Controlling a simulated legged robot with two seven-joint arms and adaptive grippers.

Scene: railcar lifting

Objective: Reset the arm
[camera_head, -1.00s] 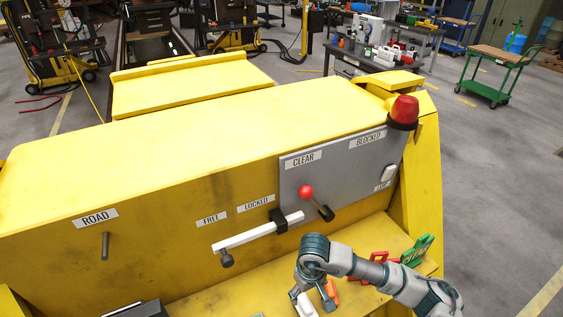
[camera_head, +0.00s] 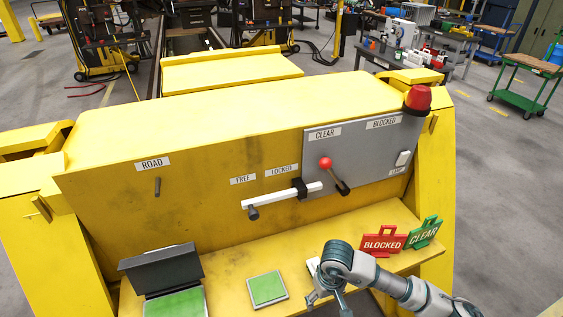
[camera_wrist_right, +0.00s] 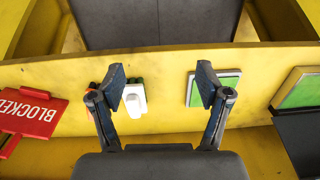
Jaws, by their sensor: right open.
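My right gripper (camera_head: 328,300) shows at the bottom of the head view, above the front edge of the yellow shelf (camera_head: 225,257). In the right wrist view its two fingers (camera_wrist_right: 162,87) stand apart with nothing between them. A white object (camera_wrist_right: 134,100) with a green part lies on the shelf beside the left finger in that view. An orange piece shows partly behind that finger. My left arm and gripper are not in view.
A red BLOCKED sign (camera_head: 383,243) and a green CLEAR sign (camera_head: 424,233) stand at the shelf's right. A green pad (camera_head: 267,288) and a dark open box (camera_head: 160,268) are left of my gripper.

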